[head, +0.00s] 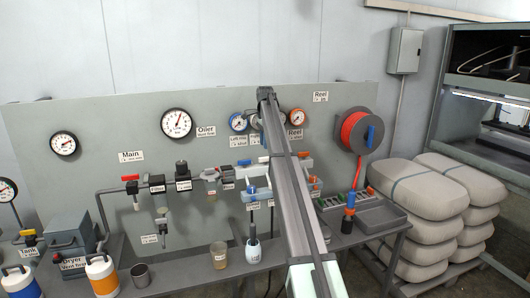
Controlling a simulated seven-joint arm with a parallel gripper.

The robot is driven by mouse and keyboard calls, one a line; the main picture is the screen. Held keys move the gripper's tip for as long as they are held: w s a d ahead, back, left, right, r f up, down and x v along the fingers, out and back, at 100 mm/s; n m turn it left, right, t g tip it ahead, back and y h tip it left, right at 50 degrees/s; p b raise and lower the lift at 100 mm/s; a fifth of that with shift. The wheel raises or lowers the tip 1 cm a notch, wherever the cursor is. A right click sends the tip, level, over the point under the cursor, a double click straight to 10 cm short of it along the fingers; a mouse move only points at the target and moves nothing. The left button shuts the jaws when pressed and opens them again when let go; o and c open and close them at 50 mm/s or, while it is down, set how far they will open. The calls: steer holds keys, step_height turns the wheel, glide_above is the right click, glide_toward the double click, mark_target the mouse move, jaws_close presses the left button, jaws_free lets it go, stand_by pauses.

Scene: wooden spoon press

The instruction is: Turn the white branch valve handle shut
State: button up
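The grey board on the wall carries a pipe run, with a red-handled valve (130,178) at its left under the Main label. Pale white and light blue fittings (255,183) sit toward the right end of the run, beside my arm. A white valve handle cannot be picked out clearly among them, so its angle cannot be told. My long grey arm rises from the bottom centre and crosses in front of the board, covering part of these fittings. My gripper's fingertips cannot be made out.
A red hose reel (357,131) hangs right of my arm. Stacked sacks (425,200) stand at right.

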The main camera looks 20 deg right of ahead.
step_height(320, 180, up, 7)
stand_by(0.3)
stand_by(0.4)
